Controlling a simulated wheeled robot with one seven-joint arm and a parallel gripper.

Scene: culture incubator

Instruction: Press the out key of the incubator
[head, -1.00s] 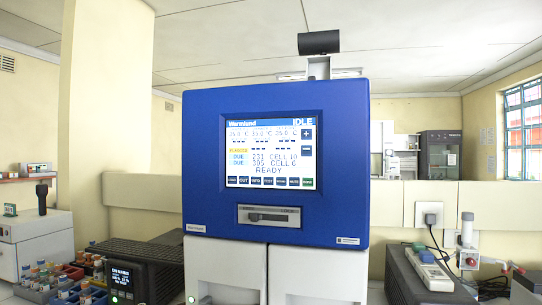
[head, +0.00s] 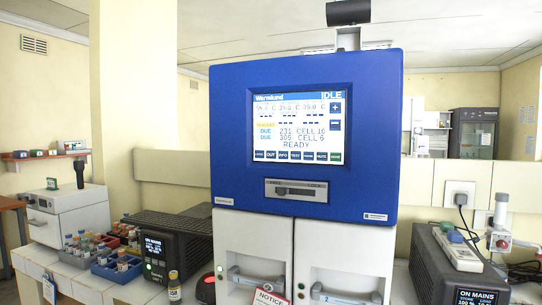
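The incubator (head: 230,130) stands in the middle of the head view, with a blue upper panel above two pale doors. Its lit screen (head: 300,112) reads IDLE at the top right and READY near the bottom, with lines for CELL 10 and CELL 6 marked DUE. A row of small dark keys runs along the screen's bottom edge. The out key (head: 272,155) is second from the left in that row. My gripper is not in view.
A lock slider (head: 296,190) sits below the screen. Black power units stand at left (head: 165,245) and right (head: 440,265). Tube racks (head: 118,268), a small bottle (head: 174,287) and a notice card (head: 268,297) are at lower left and centre. A wall socket (head: 460,195) with cables is at right.

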